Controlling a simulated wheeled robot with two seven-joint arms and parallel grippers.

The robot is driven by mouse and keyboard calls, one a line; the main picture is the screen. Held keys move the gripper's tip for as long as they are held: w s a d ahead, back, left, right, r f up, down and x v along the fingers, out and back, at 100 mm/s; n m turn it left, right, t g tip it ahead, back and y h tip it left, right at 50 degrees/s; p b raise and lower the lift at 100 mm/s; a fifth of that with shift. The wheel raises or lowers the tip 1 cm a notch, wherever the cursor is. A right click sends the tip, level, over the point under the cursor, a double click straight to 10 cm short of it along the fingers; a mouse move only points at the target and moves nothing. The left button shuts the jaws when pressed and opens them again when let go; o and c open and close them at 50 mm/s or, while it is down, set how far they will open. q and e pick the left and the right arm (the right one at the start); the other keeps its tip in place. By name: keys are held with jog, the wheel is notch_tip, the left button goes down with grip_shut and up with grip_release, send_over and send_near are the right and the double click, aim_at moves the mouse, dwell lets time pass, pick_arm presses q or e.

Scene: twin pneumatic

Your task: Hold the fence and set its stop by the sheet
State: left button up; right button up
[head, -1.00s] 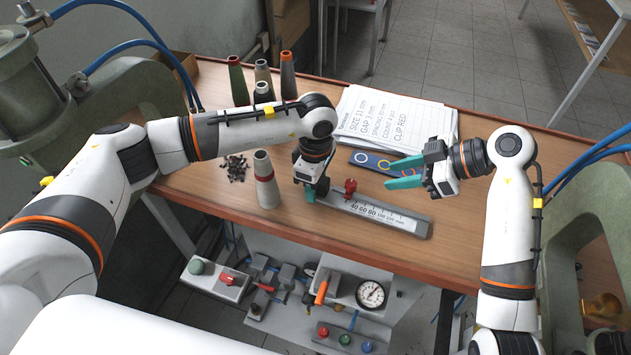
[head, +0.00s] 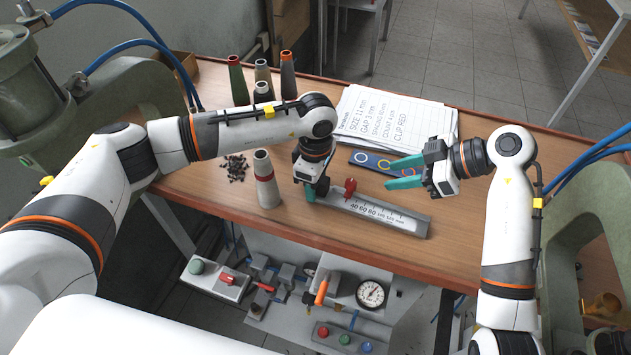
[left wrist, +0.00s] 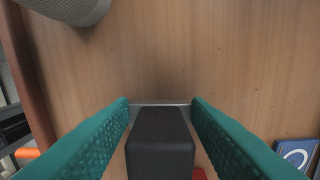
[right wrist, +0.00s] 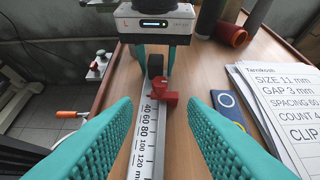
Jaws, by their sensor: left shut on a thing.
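The fence (head: 415,226) is a grey bar with a printed mm scale, lying on the bench; its scale also shows in the right wrist view (right wrist: 146,140). A red stop (head: 350,186) sits on it near the 40 end, seen closer in the right wrist view (right wrist: 164,97). My left gripper (head: 311,193) is shut on the black block (left wrist: 160,145) at the fence's left end. My right gripper (head: 404,172) is open and empty, above and behind the fence's right part. The sheet (head: 395,118) reads size 11 mm, gap 3 mm, a spacing line, count 4, clip red.
A blue strip with coloured rings (head: 369,161) lies between sheet and fence. A grey cone with a red band (head: 266,182) stands left of my left gripper; several more cones stand behind. Small dark screws (head: 235,167) lie further left. A panel with gauge (head: 371,293) is below the bench.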

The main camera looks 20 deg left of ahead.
jog(key=shift+o, duration=0.4)
jog(key=w+a+r+n+t+y, duration=0.2)
jog(key=a+r+y, duration=0.3)
jog(key=r, duration=0.4)
jog(key=shift+a+r, duration=0.35)
notch_tip(320, 180, up, 11)
jog(key=w+a+t+y, duration=0.1)
jog(key=w+t+y, duration=0.1)
jog(key=t+y, duration=0.25)
jog(key=w+d+r+m+t+h, duration=0.3)
jog(key=r+m+t+h, duration=0.15)
jog(key=m+t, duration=0.35)
jog(key=w+d+r+m+t+h, duration=0.3)
jog(key=r+m+t+h, duration=0.15)
jog(key=m+t, duration=0.4)
jog(key=n+g+h, duration=0.5)
jog(key=g+h, duration=0.3)
jog(key=g, duration=1.2)
send_near(350, 182)
jog(key=x, duration=1)
